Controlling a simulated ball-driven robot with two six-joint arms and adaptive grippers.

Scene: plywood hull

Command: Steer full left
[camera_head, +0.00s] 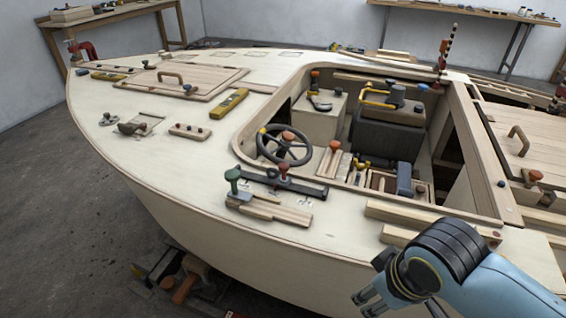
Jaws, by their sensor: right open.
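A dark steering wheel (285,146) with several spokes, a yellow patch on its left rim and an orange-brown knob at its top middle stands at the front left of the cockpit opening. My right gripper (366,303) is at the bottom right, in front of the hull's near side. It is open and empty, well apart from the wheel. The blue and black links behind it are my right arm. My left gripper is not in view.
A lever with a green knob (232,176) and a dark rail with knobs (283,178) lie on the deck in front of the wheel. A dark seat (386,128) is in the cockpit. Wooden strips (400,216) lie along the near edge. The left foredeck has bare room.

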